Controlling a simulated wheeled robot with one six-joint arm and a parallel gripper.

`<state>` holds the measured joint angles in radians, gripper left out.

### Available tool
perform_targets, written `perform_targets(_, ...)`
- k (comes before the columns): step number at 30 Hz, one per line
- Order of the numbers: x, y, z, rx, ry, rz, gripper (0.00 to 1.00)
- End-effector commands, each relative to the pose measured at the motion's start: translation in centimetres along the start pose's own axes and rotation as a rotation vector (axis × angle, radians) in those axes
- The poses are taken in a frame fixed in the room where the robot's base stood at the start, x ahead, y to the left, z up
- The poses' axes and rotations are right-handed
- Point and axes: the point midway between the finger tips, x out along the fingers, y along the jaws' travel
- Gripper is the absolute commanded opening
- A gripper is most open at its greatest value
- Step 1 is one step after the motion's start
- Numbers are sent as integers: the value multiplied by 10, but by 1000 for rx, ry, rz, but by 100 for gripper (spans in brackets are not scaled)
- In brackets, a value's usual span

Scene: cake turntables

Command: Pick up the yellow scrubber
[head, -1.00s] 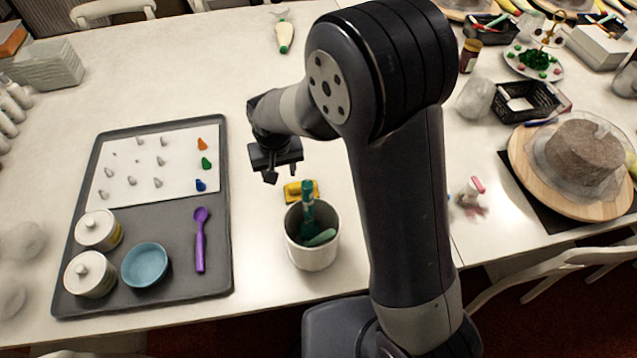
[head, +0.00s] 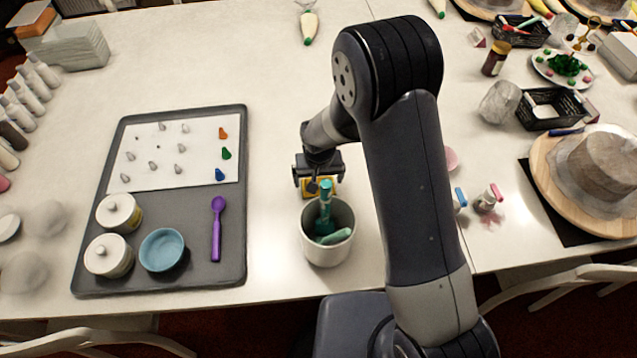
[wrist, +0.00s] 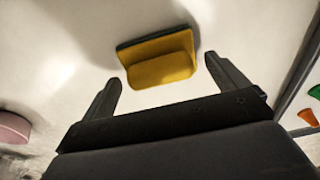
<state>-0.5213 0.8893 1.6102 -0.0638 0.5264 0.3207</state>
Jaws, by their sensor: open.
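The yellow scrubber (wrist: 160,62) lies on the white table in the wrist view, a yellow block with a dark edge along its far side. It sits ahead of and between the two fingers of my open gripper (wrist: 165,85), and neither finger is seen touching it. In the head view, my gripper (head: 319,186) is over the scrubber (head: 330,187), just behind the white cup. The gripper hides much of the scrubber there.
A white cup (head: 314,247) with teal-handled tools stands right in front of the gripper. A grey tray (head: 190,276) with jars, a blue bowl (head: 162,249) and a purple spoon (head: 217,230) lies to the left.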

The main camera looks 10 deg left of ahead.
Motion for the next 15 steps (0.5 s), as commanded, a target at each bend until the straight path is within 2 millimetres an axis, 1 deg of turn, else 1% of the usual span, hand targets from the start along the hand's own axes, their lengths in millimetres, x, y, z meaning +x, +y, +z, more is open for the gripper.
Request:
perform_targets(4, 8, 0, 0, 0, -1, 0, 94)
perform_targets(11, 9, 0, 0, 0, 0, 0, 94)
perform_targets(15, 9, 0, 0, 0, 0, 0, 83)
